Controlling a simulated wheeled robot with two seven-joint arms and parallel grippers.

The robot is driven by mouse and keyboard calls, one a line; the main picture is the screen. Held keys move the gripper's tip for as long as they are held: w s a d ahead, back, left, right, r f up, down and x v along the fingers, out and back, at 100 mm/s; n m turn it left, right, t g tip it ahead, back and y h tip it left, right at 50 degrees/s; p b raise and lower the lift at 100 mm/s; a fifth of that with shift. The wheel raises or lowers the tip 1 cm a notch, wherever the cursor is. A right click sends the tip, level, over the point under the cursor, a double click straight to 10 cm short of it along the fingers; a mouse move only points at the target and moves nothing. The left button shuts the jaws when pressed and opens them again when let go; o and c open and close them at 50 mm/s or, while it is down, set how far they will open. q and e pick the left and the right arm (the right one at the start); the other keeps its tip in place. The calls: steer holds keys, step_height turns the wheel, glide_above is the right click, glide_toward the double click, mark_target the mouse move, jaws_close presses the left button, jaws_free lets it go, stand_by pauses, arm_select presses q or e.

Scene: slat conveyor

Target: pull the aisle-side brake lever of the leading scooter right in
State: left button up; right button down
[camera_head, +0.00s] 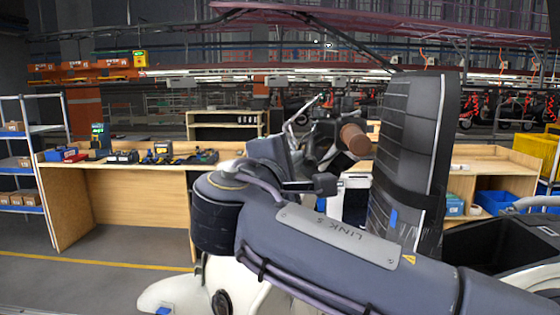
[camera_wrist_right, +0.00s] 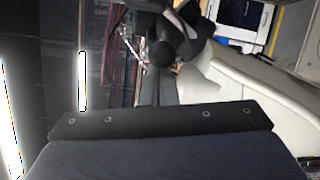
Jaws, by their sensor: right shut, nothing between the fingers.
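A scooter with a white body (camera_head: 180,288) stands just beyond my right arm, which crosses the lower middle of the head view. A brown handlebar grip (camera_head: 355,139) shows past the arm, left of a tall dark ribbed panel. I cannot make out the brake lever; the arm and wrist hide much of the handlebar. My right gripper (camera_head: 325,184) is shut and empty below the brown grip, apart from it, with its fingers mostly hidden. In the right wrist view, dark rounded parts (camera_wrist_right: 178,38) and a cream-white body panel (camera_wrist_right: 255,95) show. My left gripper is not in view.
The tall dark ribbed panel (camera_head: 405,150) stands close to the right of the grip. A wooden workbench (camera_head: 130,195) with tools is at the left, with a shelf rack (camera_head: 22,165) beside it. Blue bins (camera_head: 497,203) are at the right. Open floor shows at lower left.

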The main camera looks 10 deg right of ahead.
steer(key=shift+d, duration=0.1)
steer(key=d+y+b, duration=0.1)
steer(key=s+d+n+t+y+b, duration=0.1)
steer(key=s+d+n+y+b, duration=0.1)
steer(key=d, duration=0.1)
steer(key=shift+s+t, duration=0.25)
steer(key=shift+t, duration=0.15)
stand_by(0.3)
